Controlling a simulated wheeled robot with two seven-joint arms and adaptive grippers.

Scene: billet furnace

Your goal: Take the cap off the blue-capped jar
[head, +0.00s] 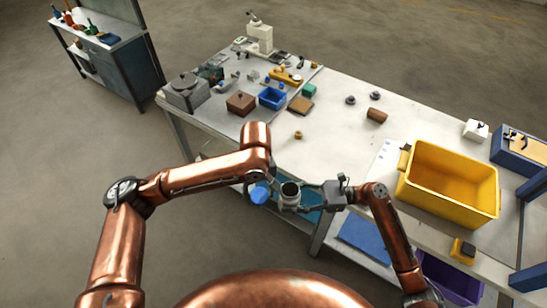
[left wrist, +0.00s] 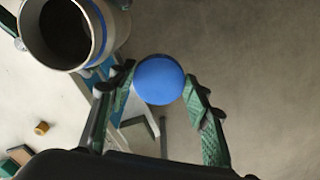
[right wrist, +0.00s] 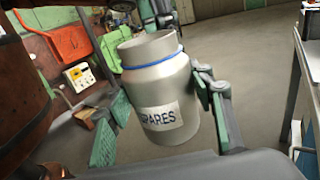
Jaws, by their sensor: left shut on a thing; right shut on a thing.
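The jar (head: 289,196) is a silvery can with a blue ring below its open mouth and a label reading "SPARES" in the right wrist view (right wrist: 165,95). My right gripper (head: 303,197) is shut on the jar's body and holds it upright in front of the table's near edge. The blue cap (head: 259,193) is off the jar, just left of it. My left gripper (left wrist: 160,85) is shut on the cap, which sits between its green-padded fingertips. The jar's dark open mouth (left wrist: 62,32) shows beside the cap in the left wrist view.
A yellow bin (head: 450,185) stands on the table at right. A blue tray (head: 272,98), a brown box (head: 241,103) and small parts lie on the table's left part. The middle of the white table (head: 335,125) is mostly clear.

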